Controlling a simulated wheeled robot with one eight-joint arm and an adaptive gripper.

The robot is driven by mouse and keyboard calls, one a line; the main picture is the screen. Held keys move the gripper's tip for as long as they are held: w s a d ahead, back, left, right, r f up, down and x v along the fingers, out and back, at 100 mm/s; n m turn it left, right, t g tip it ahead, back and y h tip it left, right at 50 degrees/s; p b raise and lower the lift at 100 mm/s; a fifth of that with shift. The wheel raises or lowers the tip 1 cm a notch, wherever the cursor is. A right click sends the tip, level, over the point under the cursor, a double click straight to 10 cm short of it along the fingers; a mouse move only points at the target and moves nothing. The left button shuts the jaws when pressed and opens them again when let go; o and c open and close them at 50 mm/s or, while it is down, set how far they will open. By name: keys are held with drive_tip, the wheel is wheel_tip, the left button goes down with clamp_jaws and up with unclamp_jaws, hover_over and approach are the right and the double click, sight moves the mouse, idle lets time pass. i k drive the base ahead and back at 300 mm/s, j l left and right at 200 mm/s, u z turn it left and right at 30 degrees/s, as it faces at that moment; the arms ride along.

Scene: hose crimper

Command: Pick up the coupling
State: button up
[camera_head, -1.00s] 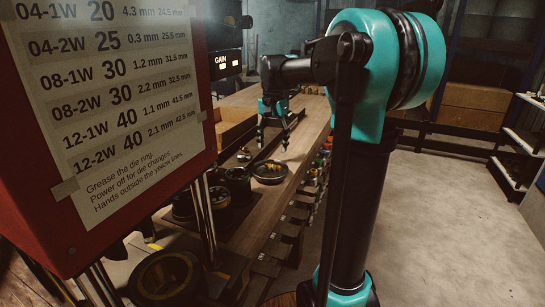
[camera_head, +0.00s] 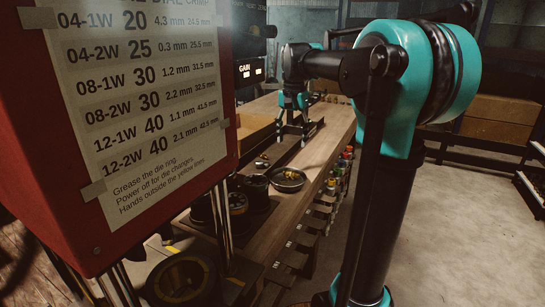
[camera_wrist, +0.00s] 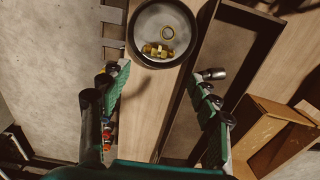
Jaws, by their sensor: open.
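A dark metallic cylinder (camera_wrist: 213,73) shows by the right finger. Small brass pieces (camera_head: 262,161) lie left of the dish. Black round containers (camera_head: 238,203) stand nearer. A red panel with a printed chart (camera_head: 150,100) fills the near left. Several colored items line the bench's right edge.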

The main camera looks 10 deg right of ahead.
sight(259, 165)
drive_tip(key=i+l+u, duration=0.1)
drive_tip(key=l, duration=0.25)
drive_tip(key=i+l+u, duration=0.15)
drive_tip(key=i+l, duration=0.15)
drive_tip(key=i+l+u, duration=0.1)
drive_tip(key=l, duration=0.3)
